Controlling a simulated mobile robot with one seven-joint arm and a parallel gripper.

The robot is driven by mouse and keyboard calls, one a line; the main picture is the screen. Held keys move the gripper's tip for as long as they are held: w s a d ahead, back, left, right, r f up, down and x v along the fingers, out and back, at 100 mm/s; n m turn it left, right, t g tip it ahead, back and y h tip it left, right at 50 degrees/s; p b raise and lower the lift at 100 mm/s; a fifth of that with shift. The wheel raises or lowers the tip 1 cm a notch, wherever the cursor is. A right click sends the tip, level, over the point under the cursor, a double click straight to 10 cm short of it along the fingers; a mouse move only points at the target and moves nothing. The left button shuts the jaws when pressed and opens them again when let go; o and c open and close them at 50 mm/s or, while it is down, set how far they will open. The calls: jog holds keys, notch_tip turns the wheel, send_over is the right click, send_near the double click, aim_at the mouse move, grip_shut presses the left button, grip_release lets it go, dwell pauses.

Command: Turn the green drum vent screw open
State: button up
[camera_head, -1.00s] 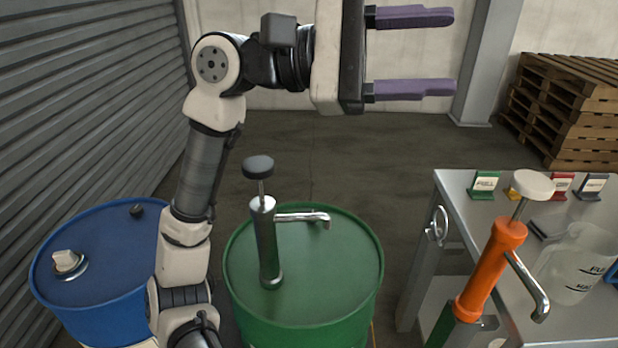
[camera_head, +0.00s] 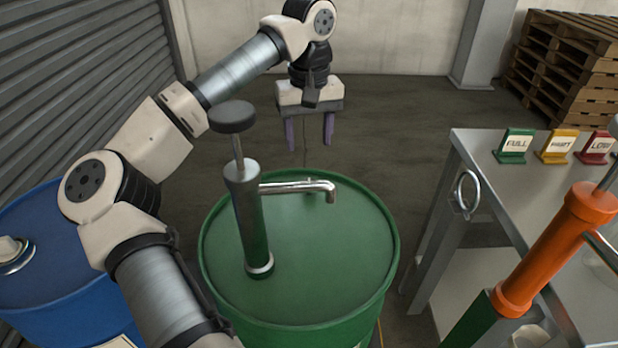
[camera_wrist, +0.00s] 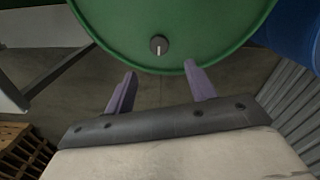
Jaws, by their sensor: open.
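The green drum (camera_head: 330,270) stands in front of me in the head view, with a hand pump (camera_head: 253,225) on its lid. In the wrist view, the drum lid (camera_wrist: 215,25) shows its vent screw (camera_wrist: 158,46), a small dark round knob with a white line, close to the rim. I cannot make out the screw in the head view; the pump spout (camera_head: 295,187) may hide it. My gripper (camera_head: 309,132) is open and empty, fingers pointing down, beyond the drum's far rim. In the wrist view its fingertips (camera_wrist: 160,70) are either side of the screw's line, apart from it.
A blue drum (camera_head: 45,270) stands at the left, partly behind my arm. A metal bench (camera_head: 485,180) with FULL, PART and LOW signs is at the right, with an orange pump (camera_head: 560,250) before it. Pallets (camera_head: 570,75) are at the back right. Floor behind the green drum is clear.

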notch_tip(320, 180, down, 11)
jog(key=shift+r+b, duration=0.2)
jog(key=shift+b, duration=0.2)
jog(key=c, duration=1)
jog(key=shift+o, duration=0.2)
